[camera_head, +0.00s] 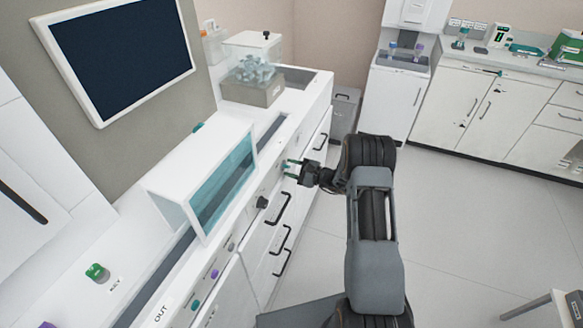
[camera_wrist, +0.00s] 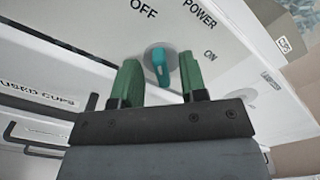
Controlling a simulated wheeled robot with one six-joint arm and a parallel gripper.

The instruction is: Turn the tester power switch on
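The tester power switch (camera_wrist: 160,66) is a teal rotary knob on a round grey base, on a white panel marked OFF, POWER and ON. In the wrist view its handle stands roughly upright, tilted a little toward OFF. My gripper (camera_wrist: 160,80) has two green fingers, one on each side of the knob. The fingers are apart, with a gap to the knob on both sides. In the head view my gripper (camera_head: 290,168) is at the front panel of the white bench; the knob itself is hard to make out there.
The tester's clear teal window (camera_head: 222,190) is left of my gripper. A black knob (camera_head: 262,202) and drawers with black handles (camera_head: 281,208) lie below it. A used cups label (camera_wrist: 38,96) shows at the left in the wrist view.

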